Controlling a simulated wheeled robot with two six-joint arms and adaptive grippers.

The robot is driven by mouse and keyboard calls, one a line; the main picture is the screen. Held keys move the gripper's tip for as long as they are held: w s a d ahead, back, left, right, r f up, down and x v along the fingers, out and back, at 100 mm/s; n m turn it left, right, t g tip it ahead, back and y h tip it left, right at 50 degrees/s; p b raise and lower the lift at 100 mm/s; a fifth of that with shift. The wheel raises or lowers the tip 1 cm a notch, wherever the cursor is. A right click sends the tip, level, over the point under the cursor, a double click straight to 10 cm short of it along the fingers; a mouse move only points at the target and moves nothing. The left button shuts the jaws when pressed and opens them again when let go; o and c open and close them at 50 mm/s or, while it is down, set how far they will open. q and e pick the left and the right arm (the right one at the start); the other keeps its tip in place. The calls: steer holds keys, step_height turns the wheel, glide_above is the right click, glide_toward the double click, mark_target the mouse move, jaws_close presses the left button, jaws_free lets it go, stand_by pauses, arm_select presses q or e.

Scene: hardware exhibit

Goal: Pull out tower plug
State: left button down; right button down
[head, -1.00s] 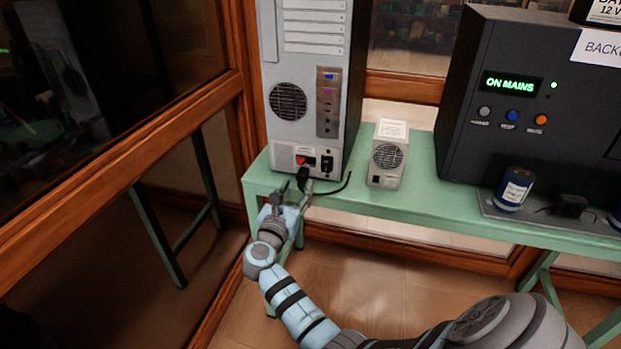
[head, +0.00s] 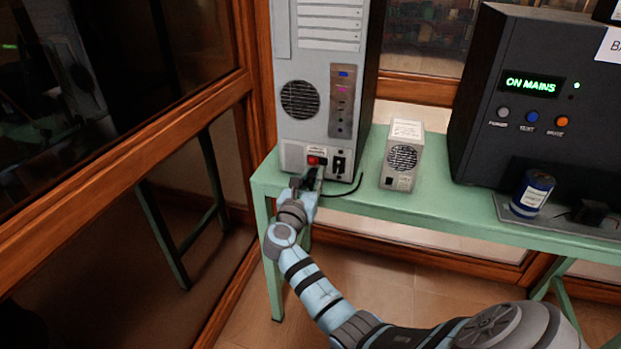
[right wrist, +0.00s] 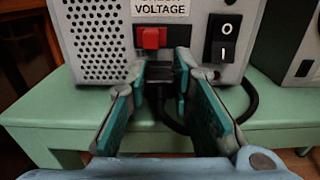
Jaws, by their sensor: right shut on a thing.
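The grey computer tower (head: 308,130) stands on the green bench with its rear panel facing me. The right wrist view shows the lower panel with a red voltage switch (right wrist: 151,38) and a black rocker switch (right wrist: 222,38). My right gripper (head: 306,182) is at the tower's lower rear. The right wrist view shows its fingers (right wrist: 170,80) shut on the black tower plug (right wrist: 158,78), one on each side. The plug is at the panel just below the red switch; how deep it sits cannot be told. My left gripper is not in view.
The green bench (head: 400,213) carries a small grey box (head: 402,155) right of the tower and a large black backup unit (head: 535,110) reading ON MAINS. A black cable (right wrist: 250,100) loops right of the plug. A wood-framed glass wall is close on the left.

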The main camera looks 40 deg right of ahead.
steer(key=shift+a, duration=0.1)
steer(key=shift+p+v, duration=1.1)
steer(key=shift+s+a+r, duration=0.1)
steer(key=shift+s+a, duration=0.15)
steer(key=c, duration=1.4)
jaws_free()
glide_toward(312, 179)
